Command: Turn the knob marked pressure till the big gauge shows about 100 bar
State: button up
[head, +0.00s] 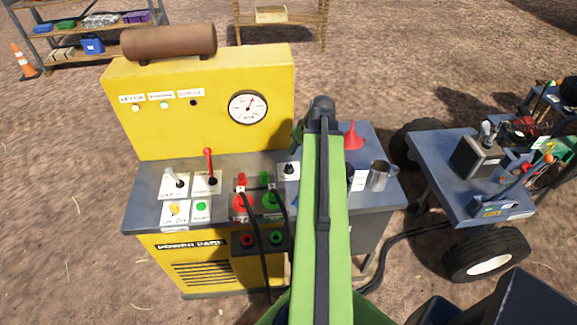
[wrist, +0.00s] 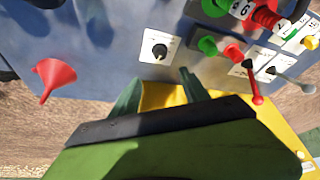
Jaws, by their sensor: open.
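A small black knob (head: 289,169) on a white plate sits on the grey top of the yellow power pack, just left of my arm. It also shows in the wrist view (wrist: 159,50); its label is too small to read. The big round gauge (head: 248,107) on the yellow panel has a white face and a needle pointing up and slightly right; its numbers are unreadable. My gripper (wrist: 159,79) is open and empty, its two green fingers apart. In the wrist view the knob lies just beyond the fingertips, roughly centred between them. My arm mostly hides the gripper in the head view.
Red and green couplings with hoses (head: 256,200) and a red-tipped lever (head: 209,165) stand left of the knob. A red funnel (head: 353,136) and metal jug (head: 379,175) stand right of my arm. A cart (head: 440,160) is farther right.

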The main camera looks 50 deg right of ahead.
aim_at(289, 166)
jog(key=b+x, duration=1.5)
jog(key=x, duration=0.2)
jog(key=shift+f+b, duration=0.2)
jog(key=shift+b, duration=0.15)
jog(key=shift+r, duration=0.1)
grip_shut()
jog(key=shift+a, duration=0.2)
jog(key=shift+d, duration=0.1)
